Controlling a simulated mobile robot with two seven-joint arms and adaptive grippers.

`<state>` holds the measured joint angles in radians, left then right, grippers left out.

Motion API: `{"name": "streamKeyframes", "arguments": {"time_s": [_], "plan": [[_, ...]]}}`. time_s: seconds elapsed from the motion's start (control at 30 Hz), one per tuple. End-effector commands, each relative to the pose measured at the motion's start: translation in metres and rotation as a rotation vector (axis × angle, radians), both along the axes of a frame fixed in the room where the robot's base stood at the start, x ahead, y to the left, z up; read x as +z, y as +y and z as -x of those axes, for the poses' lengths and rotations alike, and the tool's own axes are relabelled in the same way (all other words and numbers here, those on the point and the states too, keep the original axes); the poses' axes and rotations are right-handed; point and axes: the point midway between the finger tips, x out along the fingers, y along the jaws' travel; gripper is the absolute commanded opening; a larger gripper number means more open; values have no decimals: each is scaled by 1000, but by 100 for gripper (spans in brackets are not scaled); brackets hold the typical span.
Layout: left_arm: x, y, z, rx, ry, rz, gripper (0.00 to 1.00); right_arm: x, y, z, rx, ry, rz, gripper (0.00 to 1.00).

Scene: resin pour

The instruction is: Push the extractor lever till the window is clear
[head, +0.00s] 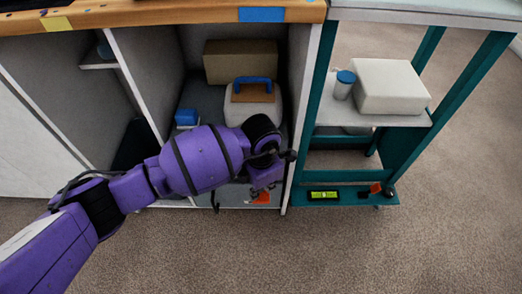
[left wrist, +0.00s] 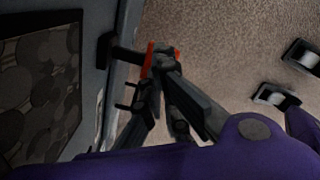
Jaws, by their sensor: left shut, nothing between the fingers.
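My left gripper (head: 264,182) is shut and empty, low in front of the open cabinet bay. A small red-orange piece (head: 262,198) shows just below its fingertips at the bay's bottom edge. In the left wrist view, my left gripper (left wrist: 158,78) has its fingertips close beside a dark bar (left wrist: 125,55) with a red piece (left wrist: 150,58) at its end. I cannot tell whether they touch, or whether this bar is the extractor lever. A dark panel with grey round shapes (left wrist: 40,85) shows at left in that view; I cannot tell whether it is the window. My right gripper is out of view.
The bay holds a white container (head: 238,110) with a blue handle, a brown box (head: 240,62) and a blue block (head: 187,117). To the right, a teal frame (head: 455,95) carries a white box (head: 391,86) and a blue-lidded jar (head: 344,85). Open carpet lies in front.

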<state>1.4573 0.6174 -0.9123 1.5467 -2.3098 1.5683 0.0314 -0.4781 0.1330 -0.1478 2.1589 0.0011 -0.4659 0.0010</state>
Motion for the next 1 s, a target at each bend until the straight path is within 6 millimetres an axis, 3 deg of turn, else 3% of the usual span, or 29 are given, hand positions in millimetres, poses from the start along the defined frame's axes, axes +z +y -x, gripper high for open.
{"name": "streamKeyframes", "arguments": {"time_s": [1.0], "plan": [[-42, 0, 0, 0, 1, -1, 0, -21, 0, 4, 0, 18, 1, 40]]}}
